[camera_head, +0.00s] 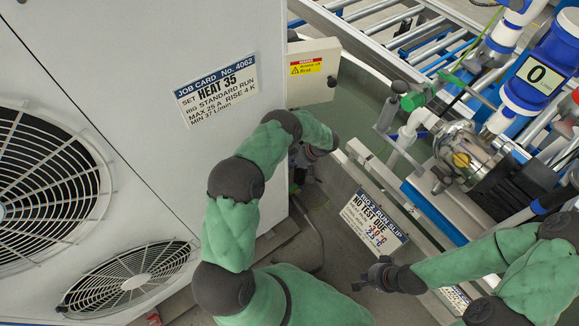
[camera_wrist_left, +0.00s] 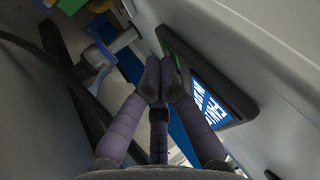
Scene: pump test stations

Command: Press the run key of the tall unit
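The tall unit (camera_head: 140,100) is a big pale cabinet with round fan grilles at the left of the head view. A job card (camera_head: 217,90) on it reads "HEAT 35". In the left wrist view, a black-framed control panel (camera_wrist_left: 240,98) has a lit blue screen (camera_wrist_left: 210,100) and a green strip (camera_wrist_left: 176,48). I cannot make out a run key. My left gripper (camera_wrist_left: 161,78) has its fingertips together just beside this panel; contact is unclear. In the head view my left arm largely hides it. My right gripper (camera_head: 372,276) hangs at lower right, apart from the unit.
A small box (camera_head: 313,72) with a yellow warning label juts from the unit's edge. A pump rig (camera_head: 465,150) with pipes and a blue meter stands at right. A "NO TEST DUE" slip (camera_head: 372,222) is on its frame. A roller conveyor (camera_head: 400,30) is behind.

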